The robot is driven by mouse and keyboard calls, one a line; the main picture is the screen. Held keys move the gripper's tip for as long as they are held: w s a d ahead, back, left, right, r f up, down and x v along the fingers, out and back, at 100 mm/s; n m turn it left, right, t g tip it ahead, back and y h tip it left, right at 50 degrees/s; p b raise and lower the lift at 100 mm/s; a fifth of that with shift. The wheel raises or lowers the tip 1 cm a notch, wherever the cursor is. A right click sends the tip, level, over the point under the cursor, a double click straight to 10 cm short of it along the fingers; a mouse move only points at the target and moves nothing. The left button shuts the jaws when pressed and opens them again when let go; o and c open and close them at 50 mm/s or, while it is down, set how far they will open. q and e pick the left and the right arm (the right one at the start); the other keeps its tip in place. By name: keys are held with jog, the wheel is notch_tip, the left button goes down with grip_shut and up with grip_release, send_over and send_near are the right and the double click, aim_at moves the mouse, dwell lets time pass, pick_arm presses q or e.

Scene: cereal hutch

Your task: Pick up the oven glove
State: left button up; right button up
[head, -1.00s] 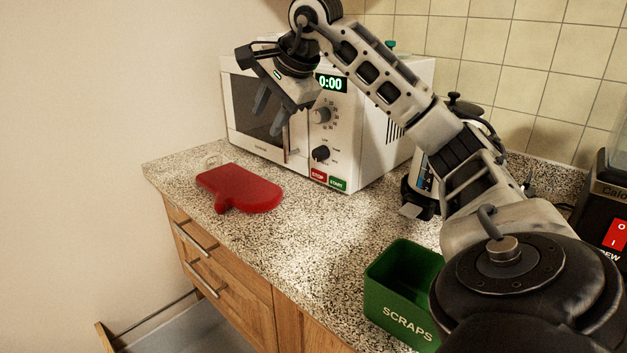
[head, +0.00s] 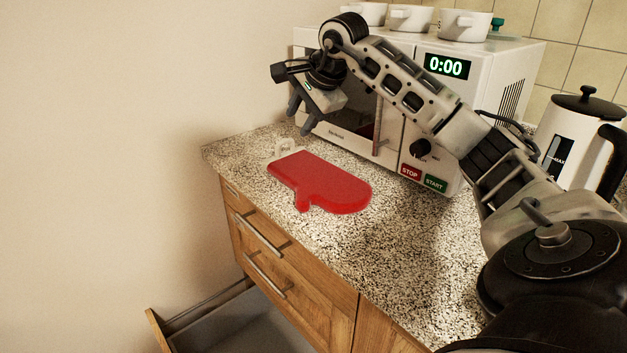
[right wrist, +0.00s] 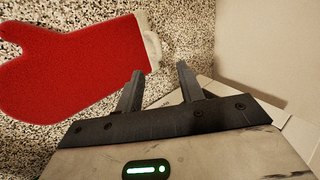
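The red oven glove (head: 318,181) lies flat on the speckled counter near its left end, with a pale hanging loop (head: 285,148) at its far left end. In the right wrist view the glove (right wrist: 70,68) fills the upper left, its pale cuff edge and loop (right wrist: 150,45) towards the fingers. My right gripper (head: 298,122) is above the counter beyond the loop end, in front of the microwave. Its two fingers (right wrist: 160,80) are apart with nothing between them, and clear of the glove. My left gripper is not in view.
A white microwave (head: 480,100) with white cups (head: 465,25) on top stands behind the glove. A kettle (head: 575,140) is at the right. A drawer (head: 235,325) below the counter is open. The counter (head: 400,245) right of the glove is clear.

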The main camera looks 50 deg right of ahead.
aim_at(288, 139)
jog(key=shift+a+x, duration=0.2)
jog(key=shift+x, duration=3.1)
grip_shut()
